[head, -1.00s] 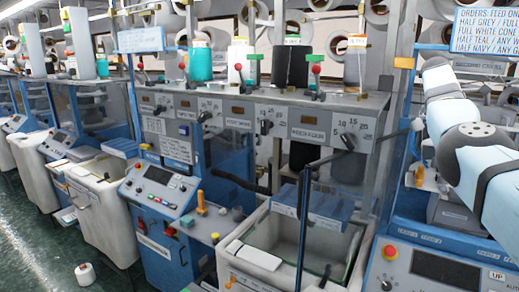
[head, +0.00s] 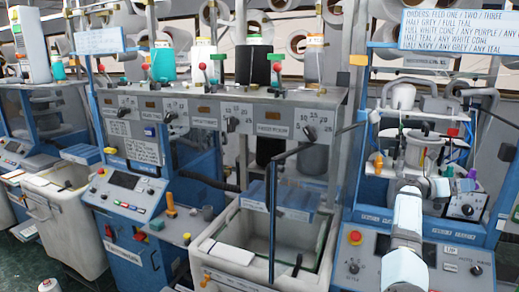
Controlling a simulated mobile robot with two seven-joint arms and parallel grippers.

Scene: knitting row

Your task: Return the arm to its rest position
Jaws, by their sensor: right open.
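My right arm comes up from the bottom right of the head view in front of a blue winding machine (head: 463,232). Its white and pale blue links point away from me. My right gripper (head: 413,150) is at the far end, against the machine's grey fittings, and it is open. I see nothing held in it, though its fingertips are hard to separate from the parts behind. My left gripper is not in view.
An order board (head: 458,30) hangs at the top right. A pale open bin (head: 222,255) stands left of my arm, with a dark upright post (head: 272,220) at it. A control console (head: 130,195) and another bin (head: 45,205) stand further left.

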